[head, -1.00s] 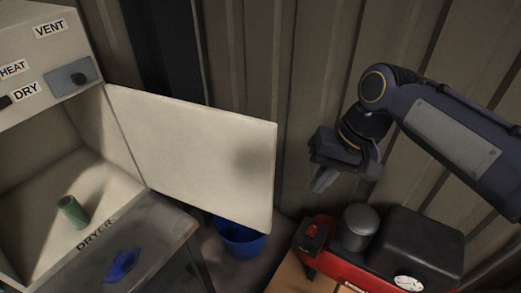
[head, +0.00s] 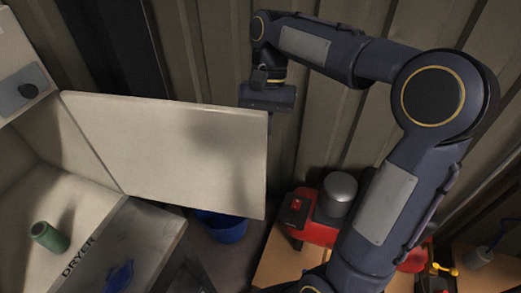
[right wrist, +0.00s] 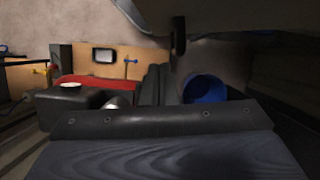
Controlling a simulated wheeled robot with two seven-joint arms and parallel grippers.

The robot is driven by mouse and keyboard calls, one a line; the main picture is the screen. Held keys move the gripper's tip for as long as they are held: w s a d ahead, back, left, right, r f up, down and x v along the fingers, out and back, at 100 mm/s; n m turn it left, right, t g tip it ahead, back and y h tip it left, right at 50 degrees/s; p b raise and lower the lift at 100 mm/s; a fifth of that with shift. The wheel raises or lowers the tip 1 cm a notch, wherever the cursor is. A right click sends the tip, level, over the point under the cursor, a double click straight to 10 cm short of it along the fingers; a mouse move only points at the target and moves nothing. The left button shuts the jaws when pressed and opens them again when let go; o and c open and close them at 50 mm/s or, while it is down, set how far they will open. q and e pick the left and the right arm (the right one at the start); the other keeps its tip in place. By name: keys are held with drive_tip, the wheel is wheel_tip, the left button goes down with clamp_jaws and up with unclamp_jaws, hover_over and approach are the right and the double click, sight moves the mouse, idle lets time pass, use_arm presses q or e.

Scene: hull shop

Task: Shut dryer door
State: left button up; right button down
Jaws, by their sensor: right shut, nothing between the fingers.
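The dryer (head: 85,218) stands at the left in the head view, with its pale door (head: 170,150) swung wide open to the right. My right gripper (head: 268,98) is shut and empty, at the upper right corner of the door's free edge. Its fingers are mostly hidden behind the door, so I cannot tell whether they touch it. In the right wrist view a pale panel that looks like the door (right wrist: 225,15) spans the top, close to the gripper. My left gripper is not in view.
A blue cloth-like item (head: 119,276) lies on the grey ledge in front. A blue bucket (head: 222,228) stands below the door. A red machine (head: 318,230) is at the right. A ribbed wall is behind.

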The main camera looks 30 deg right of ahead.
drive_tip(key=s+a, duration=0.1)
drive_tip(key=s+a+f, duration=0.1)
drive_tip(key=s, duration=0.1)
drive_tip(key=shift+s+a+p, duration=0.25)
drive_tip(key=shift+a+p, duration=0.15)
drive_tip(key=shift+s, duration=0.1)
